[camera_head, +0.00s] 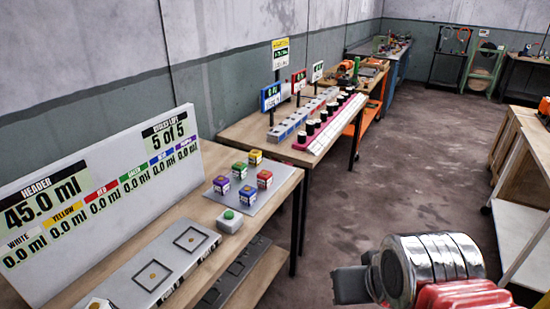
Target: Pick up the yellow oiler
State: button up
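A small block with a yellow top (255,157) stands at the back of a group of similar blocks on a grey plate on the near wooden table; it looks like the yellow oiler. My red and silver arm shows at the bottom right, apart from the table. No gripper fingers can be made out.
A white readout board (110,190) stands along the near table's back. A green-topped button box (230,220) and grey panels (190,240) lie in front. A second table (245,130) holds a rack of dark-topped containers (318,125). Open floor (400,170) lies right.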

aim_at(256, 156)
jog(key=z, duration=1.3)
jog(key=i, duration=2.7)
jog(key=u, duration=0.5)
